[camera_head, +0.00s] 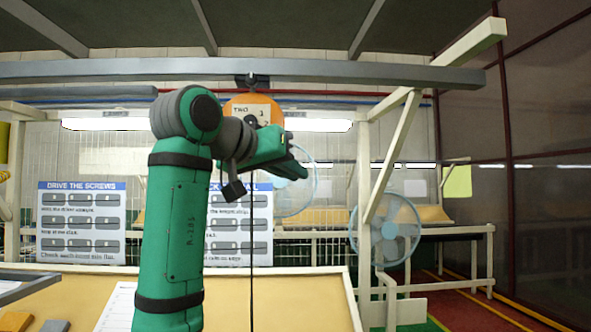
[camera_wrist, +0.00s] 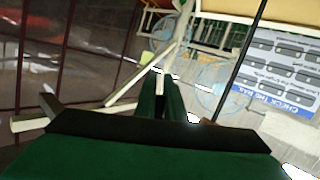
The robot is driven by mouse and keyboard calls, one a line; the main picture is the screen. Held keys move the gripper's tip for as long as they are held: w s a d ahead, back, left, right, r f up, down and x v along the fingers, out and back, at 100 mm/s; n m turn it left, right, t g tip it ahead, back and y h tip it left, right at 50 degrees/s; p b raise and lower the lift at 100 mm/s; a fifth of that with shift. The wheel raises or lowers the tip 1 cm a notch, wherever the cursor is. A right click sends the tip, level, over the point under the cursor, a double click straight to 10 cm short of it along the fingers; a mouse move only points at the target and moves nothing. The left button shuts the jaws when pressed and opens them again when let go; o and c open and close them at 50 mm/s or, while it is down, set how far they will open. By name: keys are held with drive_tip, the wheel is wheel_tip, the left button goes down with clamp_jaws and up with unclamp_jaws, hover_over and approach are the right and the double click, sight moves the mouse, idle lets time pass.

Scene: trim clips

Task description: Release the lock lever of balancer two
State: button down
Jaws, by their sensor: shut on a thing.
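My gripper (camera_head: 298,166) is just below and to the right of the housing in the head view. In the wrist view its two green fingers (camera_wrist: 161,88) lie close together, with a narrow pale strip between them. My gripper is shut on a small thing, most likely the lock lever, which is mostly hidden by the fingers. A thin dark cord (camera_wrist: 238,68) runs beside the gripper.
The grey beam (camera_head: 400,73) and a pale diagonal brace (camera_head: 392,155) stand close above and to the right. Instruction boards (camera_head: 80,222) hang behind the worktable (camera_head: 290,300). A blue fan (camera_head: 386,229) stands at the back right.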

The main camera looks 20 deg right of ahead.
drive_tip(key=shift+a+m+y, duration=0.25)
drive_tip(key=shift+m+y, duration=0.05)
drive_tip(key=shift+m, duration=0.1)
drive_tip(key=shift+f, duration=0.1)
drive_tip(key=c, duration=1.8)
unclamp_jaws()
drive_tip(key=shift+w, duration=0.1)
drive_tip(key=shift+c, duration=0.2)
drive_tip(key=v, duration=1.1)
drive_tip(key=shift+w, duration=0.15)
